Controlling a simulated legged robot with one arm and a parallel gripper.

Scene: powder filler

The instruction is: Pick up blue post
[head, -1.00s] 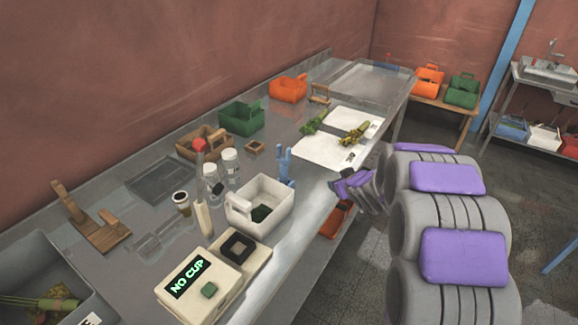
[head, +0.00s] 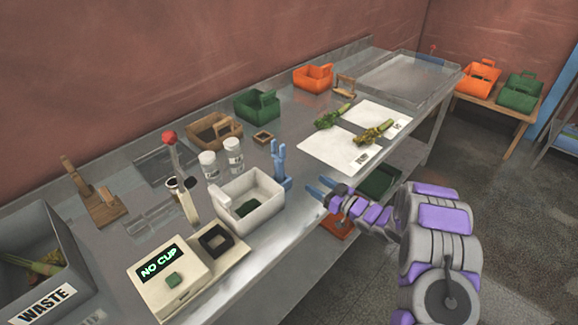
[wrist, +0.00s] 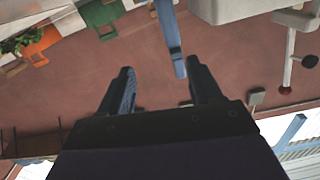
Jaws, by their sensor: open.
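The blue post (head: 281,165) stands upright on the metal table, close to the right end of a white bin, with a forked top. In the wrist view the blue post (wrist: 169,38) hangs into the picture from the top, ahead of my fingers and nearer the right finger. My gripper (head: 320,187) is at the table's front edge, to the right of the post and apart from it. In the wrist view my gripper (wrist: 160,85) shows its two dark fingers spread, with nothing between them.
The white bin (head: 262,217) stands directly left of the post. White boards (head: 335,151) with green plants lie to the right. A scale (head: 168,281) reading "NO CUP" and a grey waste bin (head: 40,290) are at the left. Green (head: 257,105) and orange (head: 313,78) crates stand behind.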

